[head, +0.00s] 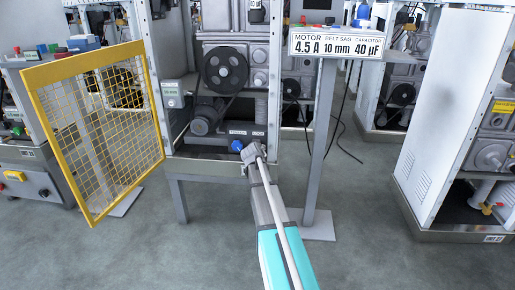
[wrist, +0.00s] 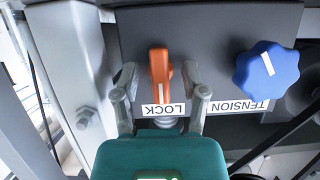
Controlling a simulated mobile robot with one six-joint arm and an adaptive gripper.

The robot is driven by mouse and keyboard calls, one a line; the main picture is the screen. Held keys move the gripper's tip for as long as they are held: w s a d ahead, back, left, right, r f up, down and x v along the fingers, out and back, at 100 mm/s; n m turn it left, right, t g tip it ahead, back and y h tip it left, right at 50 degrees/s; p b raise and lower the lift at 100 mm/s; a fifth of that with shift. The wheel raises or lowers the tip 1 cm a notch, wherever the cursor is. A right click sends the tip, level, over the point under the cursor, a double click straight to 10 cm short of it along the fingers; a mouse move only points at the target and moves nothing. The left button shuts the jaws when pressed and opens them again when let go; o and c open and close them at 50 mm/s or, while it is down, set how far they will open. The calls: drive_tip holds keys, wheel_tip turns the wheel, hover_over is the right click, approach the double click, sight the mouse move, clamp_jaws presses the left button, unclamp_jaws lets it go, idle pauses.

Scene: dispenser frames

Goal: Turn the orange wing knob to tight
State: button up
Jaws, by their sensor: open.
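The orange wing knob (wrist: 160,72) stands on a dark grey panel in the wrist view, its wing near vertical in the picture. A LOCK label (wrist: 165,109), upside down here, sits just below it. My gripper (wrist: 158,80) is open, with one finger on each side of the knob.
A blue lobed knob (wrist: 267,69) labelled TENSION is close right of my gripper in the wrist view. A grey post (wrist: 73,60) stands at left. In the head view, a yellow mesh door (head: 100,125) hangs open at left and a sign on a post (head: 322,120) stands at right.

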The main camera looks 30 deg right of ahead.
idle(0.4)
